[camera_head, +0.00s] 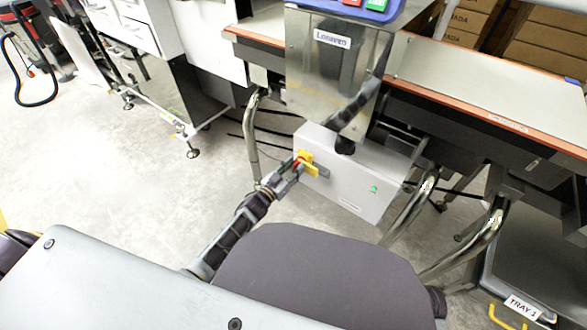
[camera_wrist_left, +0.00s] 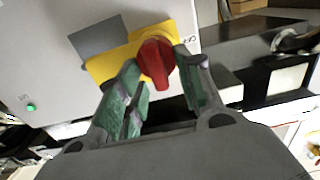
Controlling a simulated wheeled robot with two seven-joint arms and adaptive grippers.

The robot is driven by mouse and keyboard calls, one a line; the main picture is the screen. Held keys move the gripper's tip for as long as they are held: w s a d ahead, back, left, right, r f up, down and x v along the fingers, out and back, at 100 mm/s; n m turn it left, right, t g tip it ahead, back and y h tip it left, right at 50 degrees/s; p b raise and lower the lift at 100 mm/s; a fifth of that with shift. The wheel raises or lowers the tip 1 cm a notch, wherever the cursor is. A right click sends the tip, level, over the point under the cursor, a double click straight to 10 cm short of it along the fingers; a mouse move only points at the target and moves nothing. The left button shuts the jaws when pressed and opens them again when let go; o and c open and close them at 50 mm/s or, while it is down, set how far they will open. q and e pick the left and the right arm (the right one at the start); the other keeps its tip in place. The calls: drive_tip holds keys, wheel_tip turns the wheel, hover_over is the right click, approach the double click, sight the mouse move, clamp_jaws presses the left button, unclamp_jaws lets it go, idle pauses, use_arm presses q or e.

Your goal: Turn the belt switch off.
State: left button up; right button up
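The belt switch is a red rotary knob (camera_wrist_left: 157,62) on a yellow plate (camera_wrist_left: 104,66), fixed to the front of a light grey box; it also shows in the head view, where the knob (camera_head: 299,162) is partly hidden by my gripper. In the left wrist view the knob's grip runs nearly upright in the picture. My left gripper (camera_wrist_left: 158,72) is open around the knob, one green-padded finger on each side. Small gaps seem to show; I cannot tell whether a finger touches. A green lamp (camera_wrist_left: 31,107) on the box is lit. My right gripper is not in view.
The grey box (camera_head: 350,190) hangs under the checkweigher's steel housing, with a black hose above it. Bent metal legs (camera_head: 408,208) stand to its right. A bin labelled TRAY 1 (camera_head: 522,306) is at lower right. The floor (camera_head: 130,190) at left is clear.

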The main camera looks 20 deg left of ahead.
use_arm(q)
drive_tip(key=shift+c, duration=0.4)
clamp_jaws()
